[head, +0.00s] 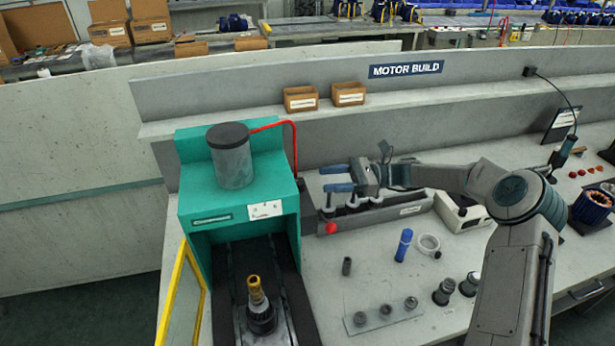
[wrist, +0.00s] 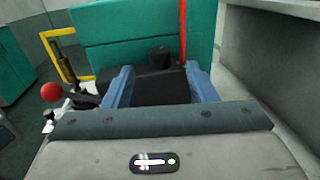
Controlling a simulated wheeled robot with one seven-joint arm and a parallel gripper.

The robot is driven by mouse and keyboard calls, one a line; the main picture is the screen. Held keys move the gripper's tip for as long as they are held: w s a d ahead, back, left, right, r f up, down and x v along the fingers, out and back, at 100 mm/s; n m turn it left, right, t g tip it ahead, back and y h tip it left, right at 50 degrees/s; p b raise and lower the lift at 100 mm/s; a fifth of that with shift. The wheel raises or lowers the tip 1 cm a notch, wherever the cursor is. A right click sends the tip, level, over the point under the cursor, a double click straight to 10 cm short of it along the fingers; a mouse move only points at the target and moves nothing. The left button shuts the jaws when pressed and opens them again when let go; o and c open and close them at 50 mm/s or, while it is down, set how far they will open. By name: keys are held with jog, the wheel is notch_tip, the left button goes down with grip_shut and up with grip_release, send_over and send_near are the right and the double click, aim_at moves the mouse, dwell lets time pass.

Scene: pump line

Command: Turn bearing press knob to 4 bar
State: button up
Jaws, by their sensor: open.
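The bearing press (head: 240,190) is a green machine at the left of the bench in the head view, with a dark cylinder on top and a red hose. Its green side fills the back of the wrist view (wrist: 120,35). A small black round knob (wrist: 158,55) shows there on a dark block, ahead of and between my fingers. No bar scale or pointer on it can be read. My gripper (head: 336,178) is to the right of the press, its two blue fingers apart and empty. The fingers also frame the knob in the wrist view (wrist: 162,85), without visible contact.
A red ball handle (head: 331,228) stands beneath my gripper, by a grey fixture (head: 380,213) with clamps. A yellow guard frame (head: 182,285) is at the press's front left. The ledge wall rises behind.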

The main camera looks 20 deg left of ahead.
aim_at(299, 185)
jog(key=p+x, duration=0.1)
jog(key=x, duration=0.5)
jog(key=shift+s+a, duration=0.1)
jog(key=shift+a, duration=0.15)
jog(key=c, duration=1)
